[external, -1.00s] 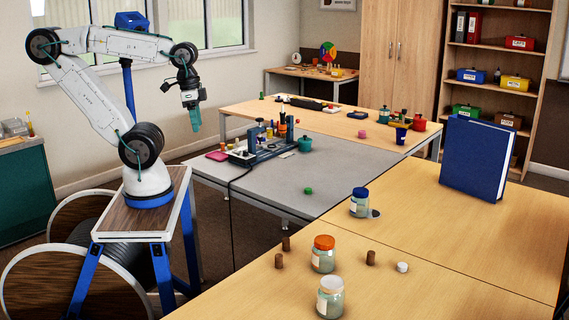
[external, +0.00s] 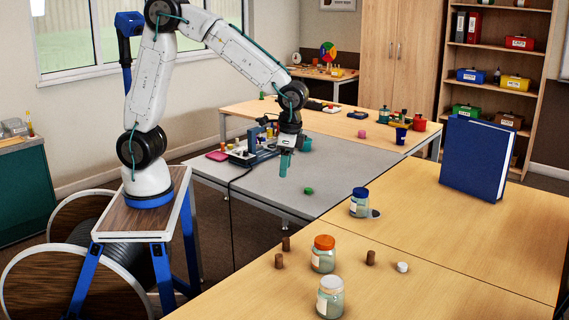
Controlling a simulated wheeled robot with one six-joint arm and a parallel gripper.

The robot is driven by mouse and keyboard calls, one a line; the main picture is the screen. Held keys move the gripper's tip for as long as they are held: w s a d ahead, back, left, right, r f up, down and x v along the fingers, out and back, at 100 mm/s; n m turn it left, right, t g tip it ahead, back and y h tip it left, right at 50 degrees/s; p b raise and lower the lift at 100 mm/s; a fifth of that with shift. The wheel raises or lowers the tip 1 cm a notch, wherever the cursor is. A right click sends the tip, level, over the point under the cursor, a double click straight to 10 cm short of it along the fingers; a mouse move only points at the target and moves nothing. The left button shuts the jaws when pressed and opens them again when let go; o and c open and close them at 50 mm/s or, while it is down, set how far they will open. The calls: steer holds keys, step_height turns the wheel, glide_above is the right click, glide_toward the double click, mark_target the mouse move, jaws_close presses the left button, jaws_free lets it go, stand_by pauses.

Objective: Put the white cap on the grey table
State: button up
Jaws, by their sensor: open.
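The white cap (external: 402,267) lies on the near wooden table, to the right of a brown cork. The grey table (external: 340,172) stands behind the wooden table, with bare surface around a green cap (external: 308,191). My gripper (external: 284,166) is open and empty above the grey table, pointing down. It is well behind and to the left of the white cap and apart from it.
The near wooden table (external: 460,290) holds an orange-lidded jar (external: 323,254), a white-lidded jar (external: 330,297), a blue-lidded jar (external: 359,203), brown corks (external: 370,258) and an upright blue binder (external: 476,158). A tool rack (external: 250,152) occupies the grey table's back.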

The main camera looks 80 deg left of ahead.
steer(key=w+d+f+t, duration=0.1)
steer(key=w+d+f, duration=0.4)
steer(key=w+f, duration=0.1)
steer(key=w+d+f, duration=0.5)
steer(key=w+f, duration=0.1)
steer(key=w, duration=0.1)
steer(key=w+d+f+m+t, duration=0.1)
steer(key=w+d+f, duration=0.3)
steer(key=w+f, duration=0.2)
steer(key=shift+w+d+t+h, duration=0.25)
steer(key=shift+d+t+h, duration=0.05)
steer(key=shift+d, duration=0.1)
steer(key=w+d, duration=0.1)
steer(key=w+f, duration=0.1)
steer(key=shift+w+d+t, duration=0.4)
steer(key=t+h, duration=0.1)
steer(key=t, duration=0.1)
glide_toward(403, 265)
steer(key=shift+s+a+f, duration=0.45)
steer(key=shift+s+f, duration=0.05)
steer(key=shift+s, duration=0.05)
steer(key=shift+w+d, duration=0.15)
steer(key=shift+w, duration=0.15)
steer(key=x, duration=0.7)
steer(key=shift+w+d, duration=0.3)
steer(key=shift+w, duration=0.15)
steer(key=c, duration=1.1)
jaws_close()
